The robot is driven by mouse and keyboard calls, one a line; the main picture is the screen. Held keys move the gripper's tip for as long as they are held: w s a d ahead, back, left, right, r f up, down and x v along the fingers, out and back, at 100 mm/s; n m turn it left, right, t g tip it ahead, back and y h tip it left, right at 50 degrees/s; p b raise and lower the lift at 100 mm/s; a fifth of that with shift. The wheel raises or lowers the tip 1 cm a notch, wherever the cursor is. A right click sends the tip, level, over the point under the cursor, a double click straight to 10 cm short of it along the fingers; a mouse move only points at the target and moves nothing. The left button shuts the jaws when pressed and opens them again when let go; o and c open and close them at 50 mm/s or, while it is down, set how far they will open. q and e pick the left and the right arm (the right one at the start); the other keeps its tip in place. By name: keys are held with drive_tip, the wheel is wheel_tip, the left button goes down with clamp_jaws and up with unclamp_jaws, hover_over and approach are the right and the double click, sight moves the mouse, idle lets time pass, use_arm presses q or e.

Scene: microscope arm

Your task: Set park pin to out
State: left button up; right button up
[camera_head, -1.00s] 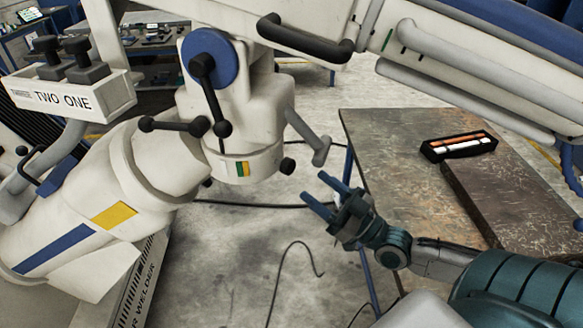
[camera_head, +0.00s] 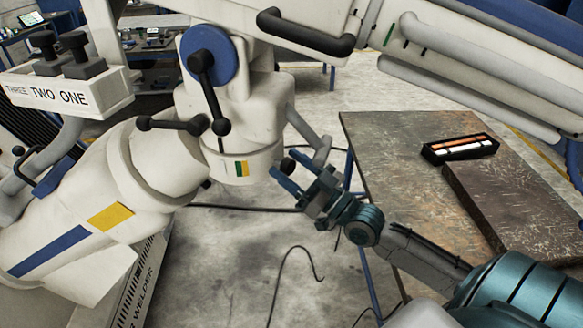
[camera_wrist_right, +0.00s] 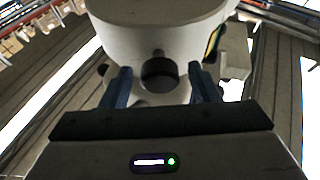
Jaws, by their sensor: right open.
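A short dark round knob, which looks like the park pin (camera_head: 287,165), sticks out from the right side of the white microscope-arm joint (camera_head: 238,165). My right gripper (camera_head: 282,164) is open, with its blue fingers pointing at the knob. In the right wrist view the knob (camera_wrist_right: 159,73) sits between the two fingertips (camera_wrist_right: 160,78), one on each side, with visible gaps. I cannot tell how far the pin is in or out. My left gripper is not in view.
A grey lever (camera_head: 308,135) hangs just above and right of my fingers. Black ball-ended handles (camera_head: 205,90) are on the joint's front. A workbench (camera_head: 385,165) with a black tray (camera_head: 460,148) stands on the right. The floor below is open, with cables.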

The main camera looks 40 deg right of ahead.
clamp_jaws()
drive_tip(key=shift+s+d+p, duration=0.15)
drive_tip(key=shift+s+p, duration=0.2)
drive_tip(key=shift+p, duration=0.25)
drive_tip(key=shift+s+d, duration=0.15)
drive_tip(key=shift+s, duration=0.25)
drive_tip(key=shift+s+d, duration=0.1)
drive_tip(key=shift+s, duration=0.2)
drive_tip(key=shift+w, duration=0.1)
drive_tip(key=shift+c, duration=0.5)
unclamp_jaws()
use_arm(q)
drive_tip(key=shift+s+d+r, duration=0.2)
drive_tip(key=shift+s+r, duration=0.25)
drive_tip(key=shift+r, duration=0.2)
use_arm(e)
drive_tip(key=shift+o, duration=0.5)
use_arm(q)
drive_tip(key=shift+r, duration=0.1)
use_arm(e)
drive_tip(key=shift+f, duration=0.1)
